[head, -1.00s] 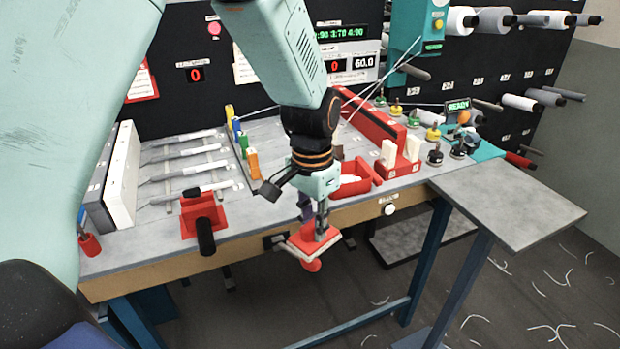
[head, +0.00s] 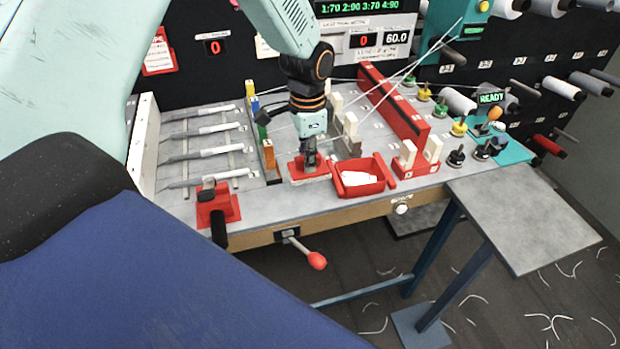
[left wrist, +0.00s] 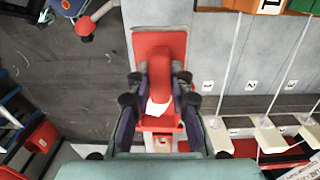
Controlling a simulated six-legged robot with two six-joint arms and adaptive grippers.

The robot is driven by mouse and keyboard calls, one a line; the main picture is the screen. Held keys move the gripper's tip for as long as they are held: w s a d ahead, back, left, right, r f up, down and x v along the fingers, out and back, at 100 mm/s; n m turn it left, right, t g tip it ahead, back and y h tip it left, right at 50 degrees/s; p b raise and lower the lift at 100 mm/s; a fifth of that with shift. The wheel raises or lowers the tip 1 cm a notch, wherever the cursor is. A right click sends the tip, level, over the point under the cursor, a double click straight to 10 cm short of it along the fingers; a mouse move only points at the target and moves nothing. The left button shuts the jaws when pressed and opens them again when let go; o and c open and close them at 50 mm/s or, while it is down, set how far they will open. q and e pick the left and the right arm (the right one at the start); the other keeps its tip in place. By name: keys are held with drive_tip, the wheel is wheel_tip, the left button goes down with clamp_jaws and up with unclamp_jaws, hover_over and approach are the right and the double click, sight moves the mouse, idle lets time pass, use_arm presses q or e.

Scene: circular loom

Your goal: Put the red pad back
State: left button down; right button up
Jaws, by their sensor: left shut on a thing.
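The red pad (head: 297,170) is a flat red block with a pale underside and a raised red grip. My left gripper (head: 310,166) is shut on it, between the colored blocks and the red bin, at the front of the bench top. In the left wrist view the pad (left wrist: 160,42) lies between the fingers of my left gripper (left wrist: 158,98), which close on its red grip. I cannot tell whether the pad touches the bench. My right gripper is not in view.
A red bin (head: 378,188) with white pieces stands just right of the pad. Colored upright blocks (head: 268,154) stand to its left. A red clamp (head: 230,206) sits farther left. The grey bench top (head: 290,206) is bare in front.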

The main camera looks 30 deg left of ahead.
use_arm(q)
drive_tip(key=f, duration=0.1)
drive_tip(key=d+f, duration=0.1)
drive_tip(key=f, duration=0.1)
drive_tip(key=shift+d, duration=0.25)
drive_tip(key=f, duration=0.2)
drive_tip(key=a+f, duration=0.1)
drive_tip(key=shift+w+a+f, duration=0.1)
drive_tip(key=shift+w+f, duration=0.1)
drive_tip(key=shift+f, duration=0.2)
drive_tip(key=shift+s+a+f, duration=0.1)
drive_tip(key=shift+f, duration=0.05)
drive_tip(key=shift+s+d+r, duration=0.2)
drive_tip(key=shift+d, duration=0.35)
drive_tip(key=shift+w, duration=0.15)
drive_tip(key=c, duration=1.7)
unclamp_jaws()
drive_tip(key=shift+w+f, duration=0.1)
drive_tip(key=shift+f, duration=0.2)
drive_tip(key=o, duration=0.3)
drive_tip(key=shift+a, duration=0.35)
drive_tip(key=shift+o, duration=0.9)
drive_tip(key=shift+s+d+r, duration=0.1)
drive_tip(key=shift+s+d, duration=0.05)
drive_tip(key=shift+s, duration=0.05)
drive_tip(key=shift+w, duration=0.1)
drive_tip(key=shift+w, duration=0.15)
